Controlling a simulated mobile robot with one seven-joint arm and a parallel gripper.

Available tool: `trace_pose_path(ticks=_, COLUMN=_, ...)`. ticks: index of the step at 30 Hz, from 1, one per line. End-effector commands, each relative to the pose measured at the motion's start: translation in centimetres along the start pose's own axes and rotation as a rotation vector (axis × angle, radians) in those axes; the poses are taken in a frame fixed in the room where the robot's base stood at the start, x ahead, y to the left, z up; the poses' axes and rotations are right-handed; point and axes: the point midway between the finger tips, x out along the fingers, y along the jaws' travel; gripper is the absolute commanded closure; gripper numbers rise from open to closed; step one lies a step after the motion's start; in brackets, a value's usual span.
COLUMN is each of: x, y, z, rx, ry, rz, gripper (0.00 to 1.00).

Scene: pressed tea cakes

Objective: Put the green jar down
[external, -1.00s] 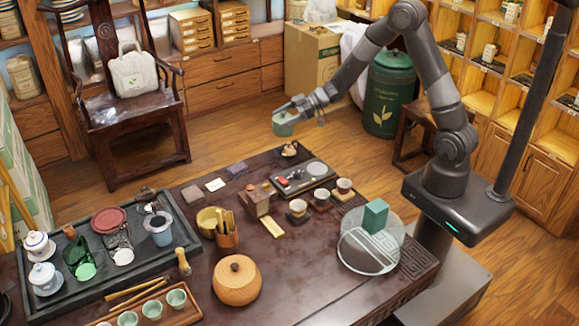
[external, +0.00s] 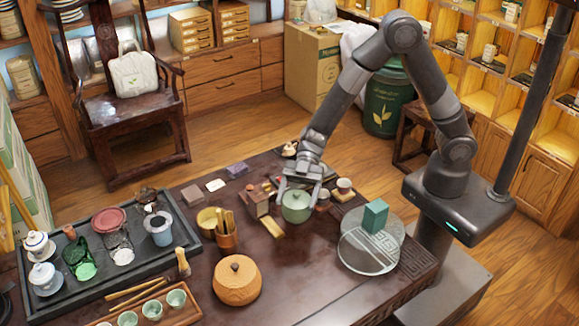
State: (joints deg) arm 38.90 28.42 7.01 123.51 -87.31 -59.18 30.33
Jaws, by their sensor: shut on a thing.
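The green jar (external: 296,208) is a small, round, pale green lidded pot. My gripper (external: 297,190) points down and is shut on it, with a finger on each side near its upper part. The jar is over the dark wooden table (external: 320,265), between the wooden box and the white cups. I cannot tell whether its base touches the tabletop. The jar and my gripper hide part of the small tray and a cup behind them.
Cups (external: 344,186) stand close to the right of the jar. A wooden box (external: 256,201) and a bamboo tool holder (external: 227,232) are to its left. A green block (external: 375,216) stands on glass discs. Tabletop in front of the jar is clear.

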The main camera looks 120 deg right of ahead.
Motion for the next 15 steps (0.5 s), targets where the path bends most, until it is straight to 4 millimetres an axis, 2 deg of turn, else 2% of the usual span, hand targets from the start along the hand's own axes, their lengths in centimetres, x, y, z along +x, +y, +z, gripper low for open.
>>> trace_pose_path(ticks=3, x=1.5, y=-1.8, z=-0.7, rx=-0.022, ry=0.000, rz=-0.056, gripper=0.59)
trace_pose_path(ticks=8, x=2.9, y=-3.0, z=-0.9, rx=-0.032, ry=0.000, rz=-0.086, gripper=0.59)
trace_pose_path(ticks=11, x=4.7, y=-3.6, z=-0.6, rx=-0.031, ry=-0.001, rz=-0.089, gripper=0.59)
trace_pose_path(ticks=15, x=8.2, y=-4.7, z=0.1, rx=-0.029, ry=0.000, rz=-0.090, gripper=0.59)
